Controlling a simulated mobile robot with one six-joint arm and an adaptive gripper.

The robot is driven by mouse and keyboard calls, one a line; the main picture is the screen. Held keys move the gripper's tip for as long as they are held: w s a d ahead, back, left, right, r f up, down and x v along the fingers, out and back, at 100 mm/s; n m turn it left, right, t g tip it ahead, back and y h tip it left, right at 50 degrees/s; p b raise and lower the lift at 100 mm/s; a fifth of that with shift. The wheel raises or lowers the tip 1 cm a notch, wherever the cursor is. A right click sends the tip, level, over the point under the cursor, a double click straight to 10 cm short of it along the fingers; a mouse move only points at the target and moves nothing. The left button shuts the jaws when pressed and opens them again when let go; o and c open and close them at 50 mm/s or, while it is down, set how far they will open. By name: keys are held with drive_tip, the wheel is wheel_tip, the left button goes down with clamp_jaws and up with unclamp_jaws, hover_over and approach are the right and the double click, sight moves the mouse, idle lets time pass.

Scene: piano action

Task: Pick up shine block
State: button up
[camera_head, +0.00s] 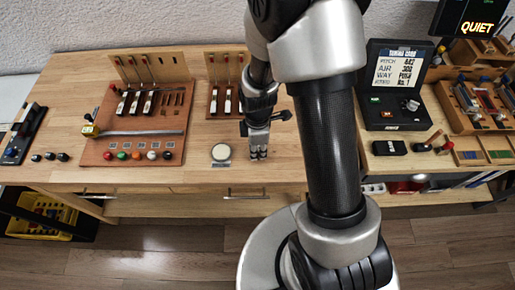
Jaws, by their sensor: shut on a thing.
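My gripper (258,153) points down over the wooden bench, just right of a pale round disc (221,152). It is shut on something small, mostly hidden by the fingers. I cannot make out what this is or whether it touches the bench. I cannot pick out the shine block with certainty anywhere in the head view.
Left of the disc is a brown board (139,122) with several colored knobs and a metal bar. A smaller upright rack (226,88) stands behind my gripper. A black device with a display (397,84) and a black box (389,148) are at right.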

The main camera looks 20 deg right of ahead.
wheel_tip(320, 180, up, 19)
drive_tip(key=p, duration=0.5)
drive_tip(key=shift+r+p, duration=0.15)
drive_tip(key=shift+p, duration=0.2)
